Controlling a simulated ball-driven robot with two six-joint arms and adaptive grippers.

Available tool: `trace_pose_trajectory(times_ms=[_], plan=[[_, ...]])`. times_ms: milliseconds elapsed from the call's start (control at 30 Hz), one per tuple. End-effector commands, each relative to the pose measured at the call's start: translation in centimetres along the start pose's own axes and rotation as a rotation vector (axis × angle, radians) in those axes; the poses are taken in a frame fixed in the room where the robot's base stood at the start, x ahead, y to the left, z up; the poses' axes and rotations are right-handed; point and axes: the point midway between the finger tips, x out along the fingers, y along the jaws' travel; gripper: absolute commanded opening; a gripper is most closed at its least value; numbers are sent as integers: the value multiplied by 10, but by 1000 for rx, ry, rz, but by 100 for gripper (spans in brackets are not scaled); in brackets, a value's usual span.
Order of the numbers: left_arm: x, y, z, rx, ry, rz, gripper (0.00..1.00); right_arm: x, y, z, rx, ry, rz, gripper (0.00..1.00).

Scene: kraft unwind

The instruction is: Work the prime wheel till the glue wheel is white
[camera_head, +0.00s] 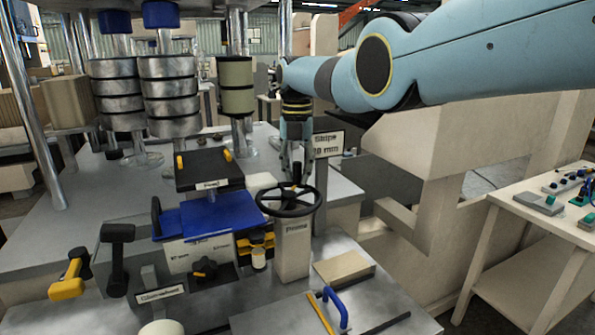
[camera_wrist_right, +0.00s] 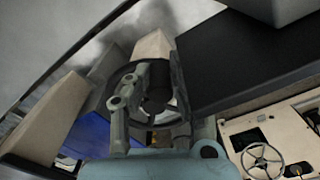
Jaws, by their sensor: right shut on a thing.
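The prime wheel (camera_head: 263,205) is a black handwheel with spokes, on top of a cream post labelled "Prime" in the head view. My right gripper (camera_head: 297,172) comes down from above and is shut on the wheel's upright black knob at the far side. In the right wrist view the gripper's fingers (camera_wrist_right: 140,105) close around a dark knob (camera_wrist_right: 157,92), with part of the black rim behind. I cannot tell for certain which part is the glue wheel; a small cream roller (camera_head: 258,259) sits under a yellow and black bracket left of the post. My left gripper is out of view.
A blue plate (camera_head: 205,215) and a black pad (camera_head: 208,168) stand left of the wheel. A blue handle (camera_head: 335,307) and a tan block (camera_head: 344,268) lie in front at right. Metal rollers (camera_head: 172,95) stand at the back left. A side table (camera_head: 540,225) is at right.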

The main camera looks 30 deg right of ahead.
Motion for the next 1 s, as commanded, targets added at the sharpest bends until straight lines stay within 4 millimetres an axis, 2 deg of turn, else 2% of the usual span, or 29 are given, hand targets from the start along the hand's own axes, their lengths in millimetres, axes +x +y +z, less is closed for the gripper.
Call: trace_pose_trajectory(times_ms=[33, 67, 133, 400, 533, 667, 900, 1000], plan=[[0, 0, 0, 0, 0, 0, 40, 1, 0, -1, -1, 2, 0, 0], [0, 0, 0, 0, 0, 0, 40, 1, 0, -1, -1, 2, 0, 22], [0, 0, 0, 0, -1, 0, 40, 1, 0, -1, 0, 2, 0, 31], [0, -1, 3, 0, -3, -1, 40, 0, 0, 0, 1, 1, 1, 31], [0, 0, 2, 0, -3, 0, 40, -10, 1, 1, 1, -1, 2, 31], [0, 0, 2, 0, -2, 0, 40, -34, 1, 0, 0, -4, 3, 31], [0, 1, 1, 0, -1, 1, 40, -88, 1, 1, 1, -1, 2, 31], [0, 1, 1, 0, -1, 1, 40, -104, 1, 1, 0, 0, 1, 31]])
